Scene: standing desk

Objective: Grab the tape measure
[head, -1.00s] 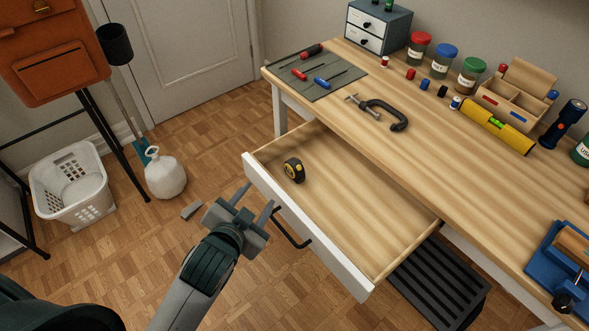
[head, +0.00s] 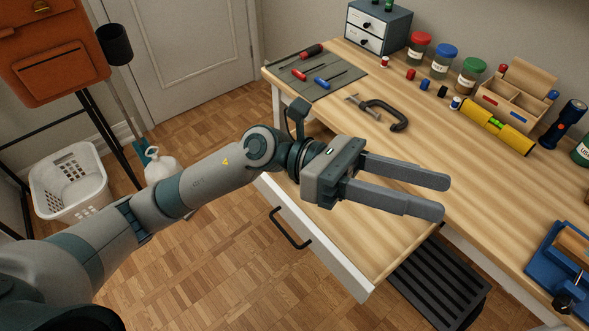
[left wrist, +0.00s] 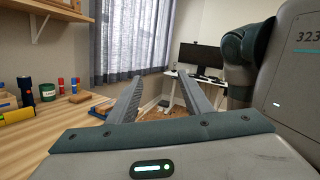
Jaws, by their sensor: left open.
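The tape measure is hidden in the head view now; my left arm covers the part of the open drawer (head: 345,262) where it lay a second ago. My left gripper (head: 446,196) is open and empty, raised over the drawer, with its fingers pointing right across the drawer and desk edge. In the left wrist view the open fingers (left wrist: 160,88) point out over the room, with the desk on the left and no tape measure in sight. My right gripper is not seen.
The wooden desk (head: 440,130) holds a clamp (head: 384,113), a screwdriver mat (head: 318,80), several jars, a yellow level (head: 497,127) and a blue vise (head: 560,262). A black slatted thing (head: 440,282) stands under the desk. The drawer's handle (head: 290,230) sticks out in front.

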